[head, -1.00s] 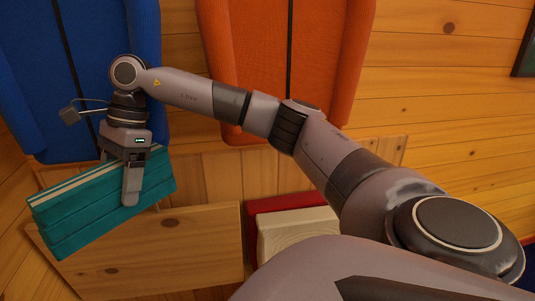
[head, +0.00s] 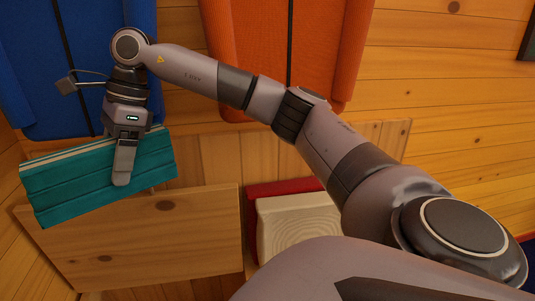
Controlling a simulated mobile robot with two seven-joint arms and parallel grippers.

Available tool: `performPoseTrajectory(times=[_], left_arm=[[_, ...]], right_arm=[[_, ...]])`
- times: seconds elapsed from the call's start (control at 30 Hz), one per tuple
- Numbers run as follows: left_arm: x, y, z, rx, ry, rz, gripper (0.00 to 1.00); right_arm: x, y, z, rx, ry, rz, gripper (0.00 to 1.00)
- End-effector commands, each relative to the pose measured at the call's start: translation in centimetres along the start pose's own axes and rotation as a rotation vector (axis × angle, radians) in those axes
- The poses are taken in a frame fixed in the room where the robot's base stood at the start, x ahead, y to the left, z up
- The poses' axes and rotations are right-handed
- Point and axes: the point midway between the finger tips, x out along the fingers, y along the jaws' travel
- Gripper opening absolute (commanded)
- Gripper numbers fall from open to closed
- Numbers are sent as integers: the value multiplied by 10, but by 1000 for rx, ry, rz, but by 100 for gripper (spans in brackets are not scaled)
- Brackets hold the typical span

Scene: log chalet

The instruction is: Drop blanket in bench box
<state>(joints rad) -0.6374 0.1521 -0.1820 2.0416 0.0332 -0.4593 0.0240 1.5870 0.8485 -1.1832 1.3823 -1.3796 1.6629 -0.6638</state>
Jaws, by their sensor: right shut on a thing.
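The blanket (head: 70,182) is a folded teal bundle with cream stripes along its upper edge, at the left of the head view. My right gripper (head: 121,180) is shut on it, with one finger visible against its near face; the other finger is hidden. The blanket is slightly tilted and overlaps the top edge of a light wooden panel (head: 150,245), which looks like part of the bench box. I cannot tell whether it touches the panel, and the box's inside is not clearly seen. My left gripper is not in view.
A blue cushion (head: 105,20) and an orange cushion (head: 320,45) lie beyond the arm. A red item (head: 262,188) with a cream folded-looking thing (head: 298,225) is right of the panel. Plank walls surround the scene. My right arm crosses the middle.

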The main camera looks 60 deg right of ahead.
Motion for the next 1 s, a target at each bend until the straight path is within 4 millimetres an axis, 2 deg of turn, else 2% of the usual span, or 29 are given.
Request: performPoseTrajectory(times=[0.3,0.33,0.4,0.7,1.0], left_arm=[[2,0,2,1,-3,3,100],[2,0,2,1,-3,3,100],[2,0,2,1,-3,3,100],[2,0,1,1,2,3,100],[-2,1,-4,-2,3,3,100]], right_arm=[[3,0,-1,-1,-1,-1,40],[3,0,-1,-1,-1,-1,77],[3,0,-1,-1,-1,-1,99],[0,0,-1,-1,0,-1,100],[-47,0,0,-1,-4,-3,100]])
